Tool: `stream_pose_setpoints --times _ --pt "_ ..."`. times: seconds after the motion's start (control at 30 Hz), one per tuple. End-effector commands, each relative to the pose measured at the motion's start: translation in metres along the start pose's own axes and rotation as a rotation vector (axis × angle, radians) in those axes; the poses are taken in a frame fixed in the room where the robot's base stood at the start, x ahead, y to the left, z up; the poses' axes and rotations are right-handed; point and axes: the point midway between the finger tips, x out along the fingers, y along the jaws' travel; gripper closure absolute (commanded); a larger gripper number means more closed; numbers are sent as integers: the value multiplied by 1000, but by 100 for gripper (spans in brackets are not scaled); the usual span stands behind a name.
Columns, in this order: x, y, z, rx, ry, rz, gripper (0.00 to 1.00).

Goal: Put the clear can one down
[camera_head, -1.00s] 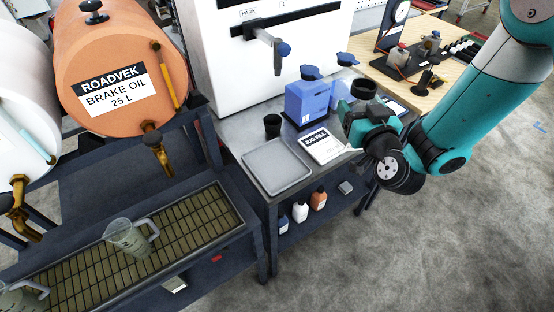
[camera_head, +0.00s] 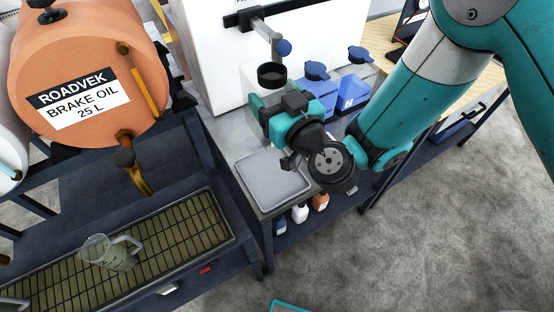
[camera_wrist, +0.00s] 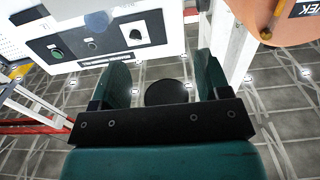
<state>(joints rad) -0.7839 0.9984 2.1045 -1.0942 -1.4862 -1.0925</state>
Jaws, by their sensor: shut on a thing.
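The clear can (camera_head: 254,78) is a pale see-through vessel with a black round top (camera_head: 271,74). My gripper (camera_head: 264,102) is shut on it, in front of the white cabinet and over the steel trolley top. Whether the can's base touches the trolley top cannot be told, as my gripper covers its lower part. In the wrist view a black round top (camera_wrist: 167,92) shows between the two teal fingers of my gripper (camera_wrist: 162,82); the clear body cannot be made out there.
A grey tray (camera_head: 272,181) lies on the trolley's front left. Two blue cans (camera_head: 321,100) (camera_head: 356,92) stand to the right of my gripper. The white cabinet (camera_head: 212,50) has a lever overhead. A clear jug (camera_head: 108,252) stands on the drip grate (camera_head: 170,246) beneath the orange drum (camera_head: 88,75).

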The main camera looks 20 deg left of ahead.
Motion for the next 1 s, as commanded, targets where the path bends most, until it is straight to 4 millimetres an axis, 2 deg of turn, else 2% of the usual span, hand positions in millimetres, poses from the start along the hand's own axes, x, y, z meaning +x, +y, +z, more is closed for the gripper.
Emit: stream_pose_setpoints --times 0.17,0.5,0.7,0.93,1.0 --pt "0 -3 24 -2 0 -7 73" --pt "0 -4 103 -1 1 -8 73" --pt "0 -3 143 -2 1 -6 73" --pt "0 -3 161 -1 1 -5 73" --pt "0 -3 173 0 1 -6 73"
